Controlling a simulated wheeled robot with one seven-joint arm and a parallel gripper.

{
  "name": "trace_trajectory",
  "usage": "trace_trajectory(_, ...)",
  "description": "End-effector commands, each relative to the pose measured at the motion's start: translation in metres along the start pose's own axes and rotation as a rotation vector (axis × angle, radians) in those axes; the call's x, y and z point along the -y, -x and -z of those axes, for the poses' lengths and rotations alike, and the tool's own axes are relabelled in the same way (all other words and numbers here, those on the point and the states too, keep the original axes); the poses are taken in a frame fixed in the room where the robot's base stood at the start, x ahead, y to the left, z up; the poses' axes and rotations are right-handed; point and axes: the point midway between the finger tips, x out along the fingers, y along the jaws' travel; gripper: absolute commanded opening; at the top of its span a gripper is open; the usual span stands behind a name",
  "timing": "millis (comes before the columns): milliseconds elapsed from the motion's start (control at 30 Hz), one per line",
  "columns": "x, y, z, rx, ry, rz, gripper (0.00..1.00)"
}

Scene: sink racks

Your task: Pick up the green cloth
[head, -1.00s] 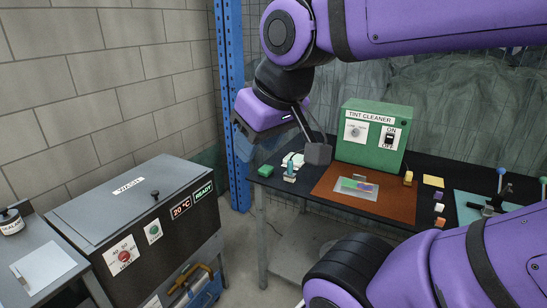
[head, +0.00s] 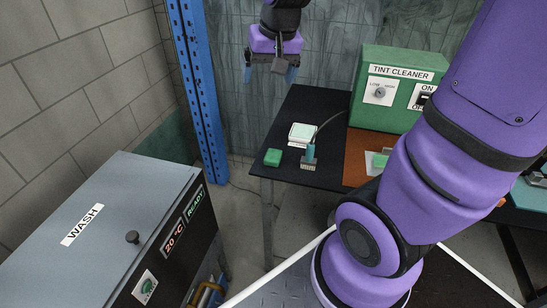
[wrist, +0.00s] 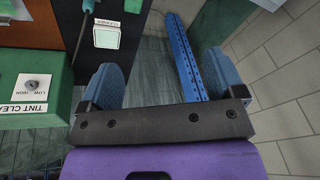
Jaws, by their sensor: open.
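The green cloth (head: 272,157) looks like a small folded green block. It lies on the black table (head: 312,105) near its front left corner. A bit of green at the top edge of the wrist view (wrist: 134,5) seems to be the same cloth, mostly cut off. My gripper (head: 270,74) is open and empty. In the head view it hangs above and beyond the cloth, clearly apart from it. In the wrist view its two blue fingers (wrist: 161,80) stand wide apart with nothing between them.
Beside the cloth are a pale pad (head: 302,133) and a brush with a teal handle (head: 310,152). The green tint cleaner box (head: 395,88) stands to the right. A blue post (head: 198,90) rises left of the table. A grey wash cabinet (head: 110,215) stands front left.

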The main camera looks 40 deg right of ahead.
Motion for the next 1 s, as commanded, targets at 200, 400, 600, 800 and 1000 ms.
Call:
trace_trajectory(200, -0.013, -0.069, 0.038, 0.072, -0.153, -0.036, 0.88)
trace_trajectory(400, -0.032, -0.138, 0.061, 0.125, -0.289, -0.080, 0.88)
trace_trajectory(600, -0.058, -0.208, 0.071, 0.168, -0.416, -0.133, 0.88)
trace_trajectory(800, -0.077, -0.255, 0.071, 0.193, -0.499, -0.173, 0.88)
trace_trajectory(1000, -0.085, -0.276, 0.070, 0.199, -0.529, -0.189, 0.88)
